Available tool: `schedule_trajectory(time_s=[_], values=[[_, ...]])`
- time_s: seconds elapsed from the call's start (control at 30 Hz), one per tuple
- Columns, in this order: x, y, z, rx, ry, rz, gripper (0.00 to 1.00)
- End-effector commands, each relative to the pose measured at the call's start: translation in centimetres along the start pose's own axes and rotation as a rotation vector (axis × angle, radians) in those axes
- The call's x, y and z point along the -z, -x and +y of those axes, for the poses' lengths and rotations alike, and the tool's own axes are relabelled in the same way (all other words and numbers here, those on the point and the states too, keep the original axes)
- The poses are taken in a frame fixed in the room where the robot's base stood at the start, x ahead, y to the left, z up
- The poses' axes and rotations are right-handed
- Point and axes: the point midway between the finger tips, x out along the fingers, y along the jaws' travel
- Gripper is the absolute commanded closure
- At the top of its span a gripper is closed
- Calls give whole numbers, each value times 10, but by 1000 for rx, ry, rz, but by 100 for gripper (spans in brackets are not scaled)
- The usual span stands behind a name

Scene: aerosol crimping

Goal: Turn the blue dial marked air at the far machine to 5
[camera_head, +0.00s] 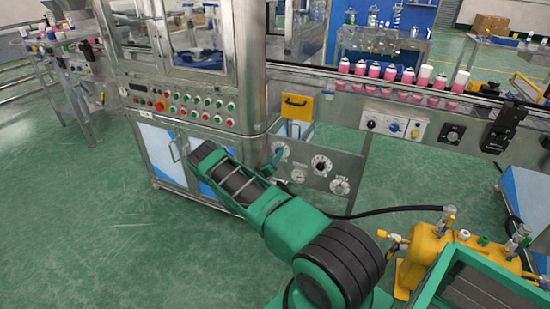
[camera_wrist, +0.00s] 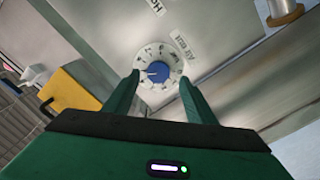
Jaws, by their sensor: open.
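In the wrist view a blue dial (camera_wrist: 158,72) sits at the centre of a white numbered ring on a grey metal panel. A pale pointer mark on the knob seems to face left in the picture, but the numbers are too small to read surely. A label beside the ring seems to begin with "AIR". My gripper (camera_wrist: 159,80) is open, with one green finger on each side of the ring. I cannot tell whether the fingers touch the panel. In the head view my gripper is partly hidden by my arm near the dial panel (camera_head: 312,182).
Pink bottles (camera_head: 374,71) line the conveyor. A black hose (camera_head: 380,211) runs below.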

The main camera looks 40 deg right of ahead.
Motion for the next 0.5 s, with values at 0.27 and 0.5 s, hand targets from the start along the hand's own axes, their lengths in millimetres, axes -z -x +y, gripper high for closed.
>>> schedule_trajectory(time_s=[0.27,0.5], values=[[1,50,-2,3,1,1,49],[0,70,-2,2,0,1,49]])
